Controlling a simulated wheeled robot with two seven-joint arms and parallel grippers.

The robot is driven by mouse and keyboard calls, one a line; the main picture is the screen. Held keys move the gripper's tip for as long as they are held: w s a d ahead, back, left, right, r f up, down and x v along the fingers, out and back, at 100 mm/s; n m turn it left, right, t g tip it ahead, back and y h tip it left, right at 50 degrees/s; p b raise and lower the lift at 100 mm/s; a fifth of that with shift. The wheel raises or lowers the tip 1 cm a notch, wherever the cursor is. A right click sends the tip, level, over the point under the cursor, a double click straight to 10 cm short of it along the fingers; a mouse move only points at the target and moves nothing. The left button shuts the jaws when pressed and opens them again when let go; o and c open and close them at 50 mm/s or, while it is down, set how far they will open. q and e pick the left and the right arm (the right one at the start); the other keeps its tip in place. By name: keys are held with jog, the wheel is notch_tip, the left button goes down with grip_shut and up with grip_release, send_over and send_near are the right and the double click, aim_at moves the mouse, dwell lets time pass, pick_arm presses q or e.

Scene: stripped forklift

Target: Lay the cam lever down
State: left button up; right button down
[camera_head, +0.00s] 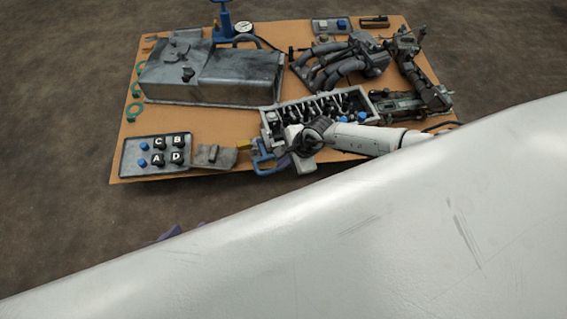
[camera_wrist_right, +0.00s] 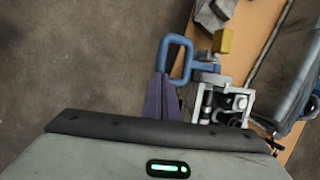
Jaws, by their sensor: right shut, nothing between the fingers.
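The blue loop handle, which looks like the cam lever (camera_head: 263,160), is at the front edge of the board, beside a yellow block. In the right wrist view the blue lever (camera_wrist_right: 186,43) joins a blue pivot by the grey cylinder head. I cannot tell how far it is tilted. My right gripper (camera_wrist_right: 162,98) is shut and empty, its purple fingers just by the near end of the loop; contact is unclear. In the head view my right arm reaches in from the right to the lever. Purple tips of my left gripper (camera_head: 172,233) barely show behind a large pale surface.
The cylinder head (camera_head: 268,118) is right behind the lever. A tray with lettered knobs (camera_head: 124,160) lies to the left, a grey oil pan (camera_head: 225,90) behind. The brown board (camera_head: 205,125) has bare patches. The pale surface hides the lower right.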

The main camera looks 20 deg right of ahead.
pick_arm(q)
jog(key=shift+d+f+g+b, duration=0.3)
jog(key=shift+d+f+b, duration=0.1)
jog(key=shift+b, duration=0.25)
pick_arm(e)
jog(key=f, duration=0.1)
jog(key=s+f, duration=0.1)
jog(key=shift+f, duration=0.3)
jog(key=shift+s, duration=0.1)
